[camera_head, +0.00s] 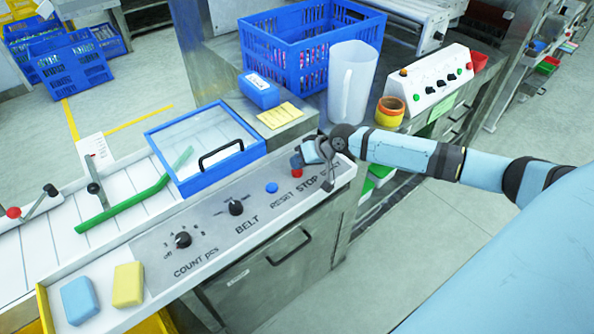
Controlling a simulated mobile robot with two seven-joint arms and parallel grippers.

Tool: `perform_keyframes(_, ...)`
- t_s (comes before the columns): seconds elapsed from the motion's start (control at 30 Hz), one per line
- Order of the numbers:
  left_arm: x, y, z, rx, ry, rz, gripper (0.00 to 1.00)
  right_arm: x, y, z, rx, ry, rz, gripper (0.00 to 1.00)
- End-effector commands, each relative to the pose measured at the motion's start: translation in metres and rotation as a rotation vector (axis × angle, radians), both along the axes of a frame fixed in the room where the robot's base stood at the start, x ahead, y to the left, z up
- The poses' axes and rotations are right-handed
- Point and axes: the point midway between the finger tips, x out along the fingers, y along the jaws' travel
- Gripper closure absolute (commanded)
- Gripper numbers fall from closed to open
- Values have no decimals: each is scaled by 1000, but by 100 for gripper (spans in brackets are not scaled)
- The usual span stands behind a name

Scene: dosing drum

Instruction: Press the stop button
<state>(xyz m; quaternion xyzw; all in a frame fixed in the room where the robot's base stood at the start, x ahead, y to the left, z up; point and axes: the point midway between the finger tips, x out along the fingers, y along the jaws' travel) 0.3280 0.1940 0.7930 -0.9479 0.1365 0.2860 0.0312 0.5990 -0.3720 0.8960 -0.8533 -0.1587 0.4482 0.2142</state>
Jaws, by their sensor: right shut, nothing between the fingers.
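The red stop button (297,162) sits on the sloped grey control panel (215,232), just above the printed words RESET and STOP. My right gripper (309,153) comes in from the right and is shut and empty. My left gripper is not in view.
A blue reset button (271,188) and two black knobs, the belt knob (236,208) and the count knob (183,240), are on the same panel.

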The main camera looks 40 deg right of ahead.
Motion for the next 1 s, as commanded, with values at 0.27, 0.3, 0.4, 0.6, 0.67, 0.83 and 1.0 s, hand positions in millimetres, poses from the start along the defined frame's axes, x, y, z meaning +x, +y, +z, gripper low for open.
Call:
perform_keyframes(0.27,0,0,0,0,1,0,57,0,0,0,-1,0,1,100)
perform_keyframes(0.3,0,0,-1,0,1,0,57,0,0,0,-1,0,1,100)
perform_keyframes(0.4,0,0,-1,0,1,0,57,0,0,-1,-1,0,1,100)
perform_keyframes(0.6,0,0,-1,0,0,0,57,0,0,-3,-1,0,1,100)
perform_keyframes(0.67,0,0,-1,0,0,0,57,0,0,-4,-1,0,1,100)
perform_keyframes(0.83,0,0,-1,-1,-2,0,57,0,0,-6,-1,0,1,100)
perform_keyframes(1.0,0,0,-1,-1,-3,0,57,0,0,-8,-1,0,1,100)
